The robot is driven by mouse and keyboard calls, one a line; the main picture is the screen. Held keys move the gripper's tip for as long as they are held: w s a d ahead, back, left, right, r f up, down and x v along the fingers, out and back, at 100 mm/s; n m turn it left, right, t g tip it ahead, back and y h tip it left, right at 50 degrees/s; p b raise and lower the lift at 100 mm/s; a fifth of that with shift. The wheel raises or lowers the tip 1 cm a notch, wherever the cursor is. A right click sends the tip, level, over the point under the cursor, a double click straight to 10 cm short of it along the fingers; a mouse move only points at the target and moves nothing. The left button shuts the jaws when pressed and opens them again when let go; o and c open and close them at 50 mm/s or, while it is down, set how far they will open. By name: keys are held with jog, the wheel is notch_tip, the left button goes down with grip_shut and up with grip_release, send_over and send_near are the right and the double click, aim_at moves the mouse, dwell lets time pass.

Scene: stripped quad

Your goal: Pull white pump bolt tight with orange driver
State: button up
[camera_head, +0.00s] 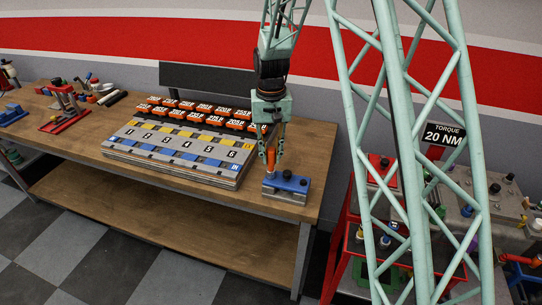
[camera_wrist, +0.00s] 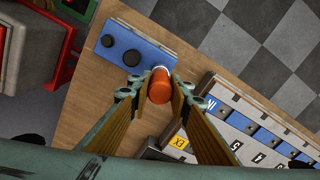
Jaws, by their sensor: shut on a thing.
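My gripper (camera_head: 271,152) is at the right end of the wooden bench, pointing down and shut on the orange driver (camera_head: 271,160). In the wrist view the orange driver (camera_wrist: 160,86) sits between my two fingertips, seen end-on. Its lower end is at the blue block (camera_head: 287,186); I cannot tell whether it is still seated there or just clear. The blue block shows in the wrist view (camera_wrist: 152,48) with two black round parts in its top. I cannot pick out the white pump bolt for sure.
A grey numbered rack (camera_head: 180,148) with rows of orange labelled blocks (camera_head: 201,108) lies left of my gripper. A red cart (camera_head: 340,240) and a grey bench (camera_head: 475,205) with several fittings stand right, below a "TORQUE 20 NM" sign (camera_head: 445,135). A gap of floor separates bench and cart.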

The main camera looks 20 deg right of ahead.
jog(key=shift+m, duration=1.1)
jog(key=shift+r, duration=0.1)
jog(key=shift+r, duration=0.65)
dwell(0.6)
jog(key=shift+n, duration=1)
jog(key=shift+n, duration=0.4)
